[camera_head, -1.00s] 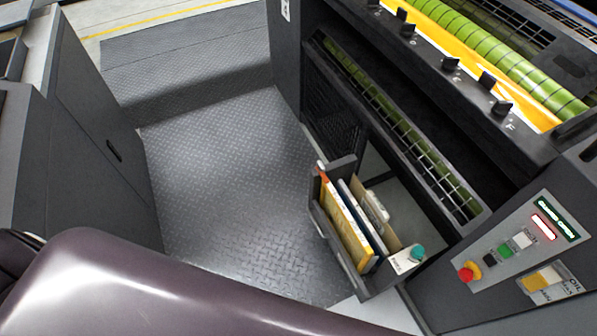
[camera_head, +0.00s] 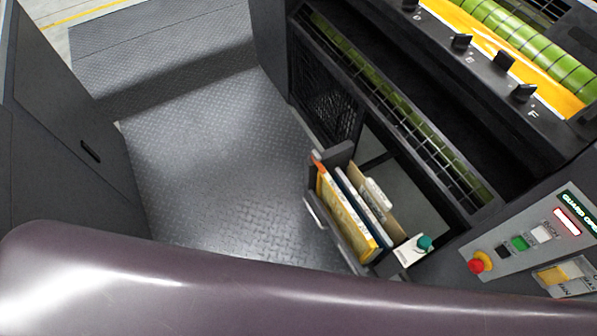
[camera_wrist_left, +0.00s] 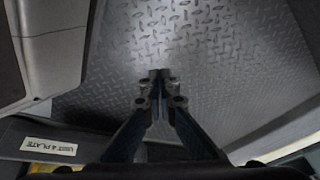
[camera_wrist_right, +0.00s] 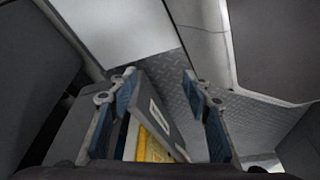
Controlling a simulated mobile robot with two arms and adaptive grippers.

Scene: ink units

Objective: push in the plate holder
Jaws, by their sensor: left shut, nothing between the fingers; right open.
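The plate holder (camera_head: 341,153) is a dark grey bin standing out from the press at an angle, with yellow, white and tan flat items upright inside. A pale bar handle runs along its outer face. In the left wrist view its labelled panel (camera_wrist_left: 92,146) is at the lower left, beside my left gripper (camera_wrist_left: 158,76), which is shut and empty over the floor. In the right wrist view my right gripper (camera_wrist_right: 160,84) is open; the labelled panel (camera_wrist_right: 172,106) and a yellow item appear between its fingers. I cannot tell whether they touch. The head view shows neither gripper.
The press's control panel (camera_head: 520,248), with a red button, is right of the holder. A white box with a teal cap (camera_head: 413,249) is at its near end. A dark cabinet (camera_head: 60,150) stands left. Between them the patterned metal floor (camera_head: 215,170) is clear.

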